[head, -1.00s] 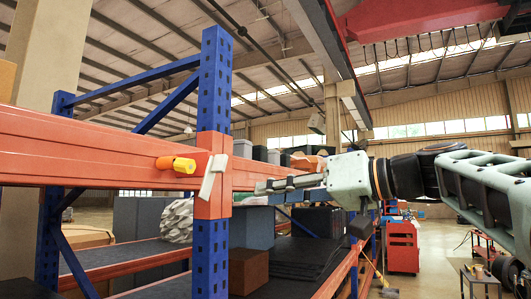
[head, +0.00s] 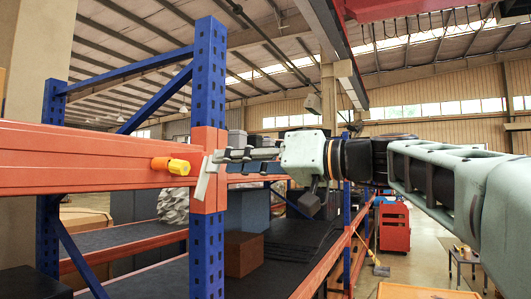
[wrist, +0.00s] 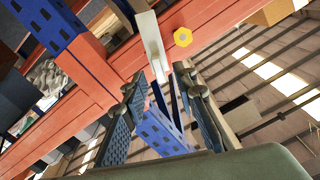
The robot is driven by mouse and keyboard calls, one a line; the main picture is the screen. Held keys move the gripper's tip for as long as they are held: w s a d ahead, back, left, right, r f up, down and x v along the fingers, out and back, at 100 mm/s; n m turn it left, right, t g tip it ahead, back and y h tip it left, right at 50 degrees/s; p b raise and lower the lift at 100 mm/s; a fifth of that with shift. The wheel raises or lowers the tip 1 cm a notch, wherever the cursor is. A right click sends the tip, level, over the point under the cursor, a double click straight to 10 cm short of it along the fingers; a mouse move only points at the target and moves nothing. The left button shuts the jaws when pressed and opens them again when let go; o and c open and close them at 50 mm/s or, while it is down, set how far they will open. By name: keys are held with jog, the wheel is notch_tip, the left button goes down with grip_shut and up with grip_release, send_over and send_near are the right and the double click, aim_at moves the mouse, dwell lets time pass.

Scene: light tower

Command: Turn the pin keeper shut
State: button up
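The pin keeper is a pale flat bar (head: 204,178) on the orange bracket at the blue post. It stands tilted slightly off upright, its top leaning right. A yellow-orange pin (head: 172,165) sticks out of the beam to its left. My gripper (head: 220,156) reaches in from the right, its fingertips close to the keeper's upper end. In the wrist view my gripper (wrist: 160,76) is open, and the near end of the keeper (wrist: 150,40) lies at the gap between the fingertips. I cannot tell whether they touch. The pin (wrist: 182,37) also shows there, right of the keeper.
The orange beam (head: 80,160) runs left from the blue post (head: 209,85). Behind are shelves with a brown box (head: 243,253) and dark bins. A red cabinet (head: 395,228) stands far off at the right.

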jog(key=shift+p+x, duration=0.45)
jog(key=shift+x, duration=0.95)
jog(key=shift+c, duration=0.4)
grip_shut()
